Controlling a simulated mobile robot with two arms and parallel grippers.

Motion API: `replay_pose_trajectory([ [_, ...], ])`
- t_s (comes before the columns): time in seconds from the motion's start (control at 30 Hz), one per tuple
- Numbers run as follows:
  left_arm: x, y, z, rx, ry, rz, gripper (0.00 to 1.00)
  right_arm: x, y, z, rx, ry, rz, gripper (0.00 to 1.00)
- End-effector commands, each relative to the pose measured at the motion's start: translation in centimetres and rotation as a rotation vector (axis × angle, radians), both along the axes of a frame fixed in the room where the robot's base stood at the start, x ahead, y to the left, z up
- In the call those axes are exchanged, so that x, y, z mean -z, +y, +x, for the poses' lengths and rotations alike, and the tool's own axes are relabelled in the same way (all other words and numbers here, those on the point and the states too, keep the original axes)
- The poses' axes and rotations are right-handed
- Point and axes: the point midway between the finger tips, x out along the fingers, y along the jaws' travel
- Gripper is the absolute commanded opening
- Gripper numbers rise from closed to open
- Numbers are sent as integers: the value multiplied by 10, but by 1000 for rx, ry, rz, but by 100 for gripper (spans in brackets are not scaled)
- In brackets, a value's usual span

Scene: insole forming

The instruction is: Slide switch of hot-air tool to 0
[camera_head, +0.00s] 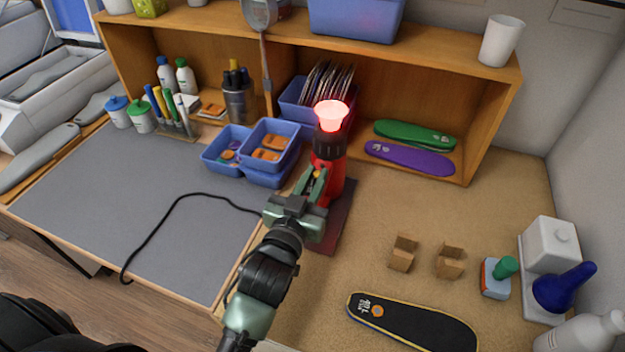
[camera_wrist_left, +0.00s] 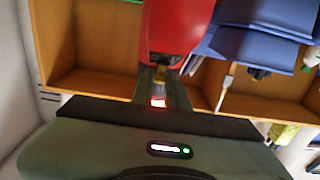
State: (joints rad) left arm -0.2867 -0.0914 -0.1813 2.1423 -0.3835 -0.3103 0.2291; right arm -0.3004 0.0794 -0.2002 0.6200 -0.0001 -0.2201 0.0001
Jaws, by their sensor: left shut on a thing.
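The red hot-air tool (camera_head: 336,172) stands upright on a dark mat (camera_head: 341,225) in the head view, its nozzle (camera_head: 331,115) glowing red at the top. Its red body also fills the top middle of the left wrist view (camera_wrist_left: 175,28). My left gripper (camera_head: 316,180) is at the near side of the tool's body, its fingers pointing at it. In the left wrist view the fingers (camera_wrist_left: 163,88) are close together at the tool's switch (camera_wrist_left: 160,74), which they mostly hide. The switch's position cannot be read. My right gripper is not in view.
Blue bins (camera_head: 262,150) stand behind and left of the tool. A black cable (camera_head: 160,225) crosses the grey mat (camera_head: 90,195). A black insole (camera_head: 412,325), small cardboard pieces (camera_head: 403,253) and a blue funnel (camera_head: 562,288) lie to the right. The wooden shelf (camera_head: 488,110) stands behind.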

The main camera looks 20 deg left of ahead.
Motion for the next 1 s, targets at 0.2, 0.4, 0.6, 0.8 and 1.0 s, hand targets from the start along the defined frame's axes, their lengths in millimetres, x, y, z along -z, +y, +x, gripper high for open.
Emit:
replay_pose_trajectory([
  [0.2, -5, 0, 4, 0, -7, 0, 0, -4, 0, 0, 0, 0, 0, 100],
  [0.4, -5, 0, 4, 0, -7, 0, 35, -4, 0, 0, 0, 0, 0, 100],
  [0.6, -4, 0, 4, 0, -4, 0, 35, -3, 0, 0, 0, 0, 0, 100],
  [0.8, -1, 0, -6, 0, -1, 0, 35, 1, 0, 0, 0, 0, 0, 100],
  [1.0, 0, 1, -40, 0, -1, -1, 35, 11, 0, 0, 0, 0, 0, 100],
])
